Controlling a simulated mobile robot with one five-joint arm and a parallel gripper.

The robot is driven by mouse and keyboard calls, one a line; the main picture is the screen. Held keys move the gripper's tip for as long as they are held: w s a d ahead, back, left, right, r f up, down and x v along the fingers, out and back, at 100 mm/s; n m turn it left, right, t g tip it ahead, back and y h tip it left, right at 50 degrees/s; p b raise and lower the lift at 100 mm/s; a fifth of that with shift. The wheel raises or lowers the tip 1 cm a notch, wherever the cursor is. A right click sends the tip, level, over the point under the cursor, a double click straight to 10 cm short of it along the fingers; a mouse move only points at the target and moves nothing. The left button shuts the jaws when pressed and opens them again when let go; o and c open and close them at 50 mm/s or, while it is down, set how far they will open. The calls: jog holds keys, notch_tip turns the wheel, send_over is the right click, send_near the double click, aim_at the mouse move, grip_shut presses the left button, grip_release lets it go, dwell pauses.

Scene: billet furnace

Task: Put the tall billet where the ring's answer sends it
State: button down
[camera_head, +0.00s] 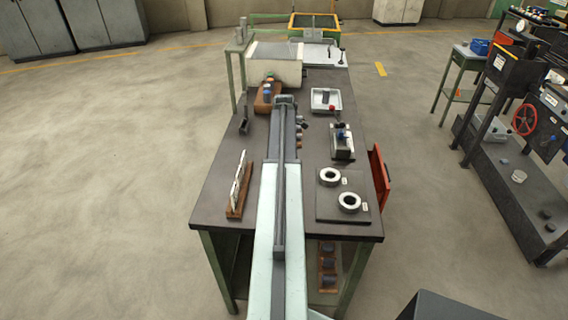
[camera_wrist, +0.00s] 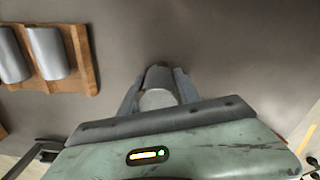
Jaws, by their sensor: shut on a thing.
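My gripper (camera_wrist: 157,80) is shut on a grey cylindrical billet (camera_wrist: 158,97), with one finger on each side of it in the wrist view. From this angle I cannot tell whether it is the tall one, or how far it is above the table. In the head view my arm covers the middle of the table, and the held billet cannot be made out. Two white rings (camera_head: 330,177) and (camera_head: 349,202) lie on a dark plate (camera_head: 328,212) at the near right, each with a small label beside it.
A wooden rack (camera_wrist: 84,60) with two grey cylinders is left of my gripper. A small device (camera_head: 342,148) stands right of my arm; a card rack (camera_head: 235,205) stands left. A pale box-like unit (camera_head: 273,70) stands behind.

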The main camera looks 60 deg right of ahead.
jog(key=shift+f, duration=0.25)
jog(key=c, duration=0.9)
grip_release()
jog(key=shift+o, duration=0.2)
jog(key=shift+r, duration=0.1)
notch_tip(320, 180, up, 12)
jog(key=p, duration=1.2)
jog(key=shift+s+r+p, duration=0.1)
jog(key=shift+r+p, duration=0.15)
jog(key=shift+p, duration=0.1)
jog(key=shift+f, duration=0.15)
jog(key=shift+a, duration=0.1)
